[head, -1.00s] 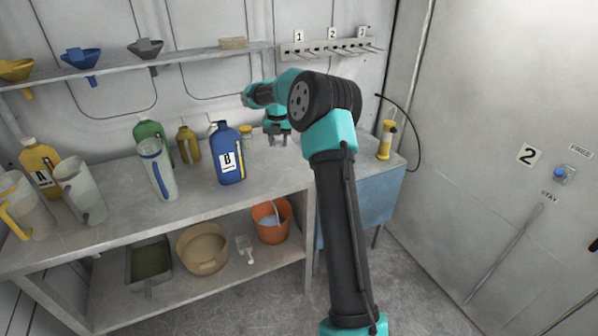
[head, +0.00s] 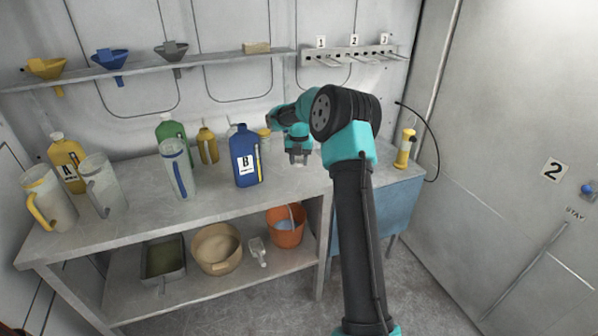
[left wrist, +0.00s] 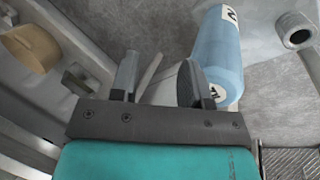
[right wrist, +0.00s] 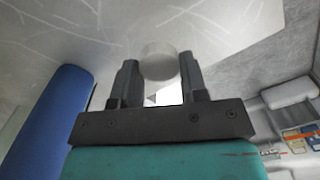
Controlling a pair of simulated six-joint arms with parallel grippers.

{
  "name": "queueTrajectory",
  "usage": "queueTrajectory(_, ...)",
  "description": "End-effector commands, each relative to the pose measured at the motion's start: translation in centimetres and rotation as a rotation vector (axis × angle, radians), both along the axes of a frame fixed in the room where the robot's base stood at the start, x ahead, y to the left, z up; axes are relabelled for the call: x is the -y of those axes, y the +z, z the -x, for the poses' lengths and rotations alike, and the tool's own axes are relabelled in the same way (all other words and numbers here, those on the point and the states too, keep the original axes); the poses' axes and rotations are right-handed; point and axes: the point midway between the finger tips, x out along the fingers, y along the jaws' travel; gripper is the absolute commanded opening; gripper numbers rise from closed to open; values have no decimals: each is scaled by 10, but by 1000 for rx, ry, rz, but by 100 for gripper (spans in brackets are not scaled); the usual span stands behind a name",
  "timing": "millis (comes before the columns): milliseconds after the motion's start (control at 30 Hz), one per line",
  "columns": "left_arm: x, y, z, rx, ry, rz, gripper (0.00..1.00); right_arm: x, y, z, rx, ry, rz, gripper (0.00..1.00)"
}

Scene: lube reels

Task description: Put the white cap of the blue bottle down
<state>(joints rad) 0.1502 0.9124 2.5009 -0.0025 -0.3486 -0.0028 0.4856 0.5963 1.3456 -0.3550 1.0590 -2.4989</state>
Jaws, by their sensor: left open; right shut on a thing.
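The blue bottle (head: 245,158), with a white B label, stands upright on the bench; its blue side (right wrist: 48,125) fills the left of the right wrist view. My right gripper (head: 298,160) points down just right of the bottle, low over the bench. In the right wrist view its fingers (right wrist: 158,78) are shut on the pale white cap (right wrist: 158,62), held at the fingertips. I cannot tell whether the cap touches the bench. My left gripper (left wrist: 165,75) shows only in the left wrist view. It is open, with nothing visibly held, away from the bottle.
Clear bench lies in front of the blue bottle. A numbered rack (head: 350,55) hangs behind.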

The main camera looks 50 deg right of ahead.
Motion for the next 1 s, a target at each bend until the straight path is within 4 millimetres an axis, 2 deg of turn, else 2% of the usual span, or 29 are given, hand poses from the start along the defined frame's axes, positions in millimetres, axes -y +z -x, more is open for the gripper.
queueTrajectory(267,0,0,0,0,0,0,43,0,-6,0,-1,0,0,18)
queueTrajectory(500,0,0,0,0,0,0,43,0,-40,1,-3,0,-1,18)
queueTrajectory(600,0,0,0,0,0,0,43,1,-48,0,-1,-1,1,18)
queueTrajectory(1000,0,0,0,0,0,0,43,0,-52,0,-1,0,1,18)
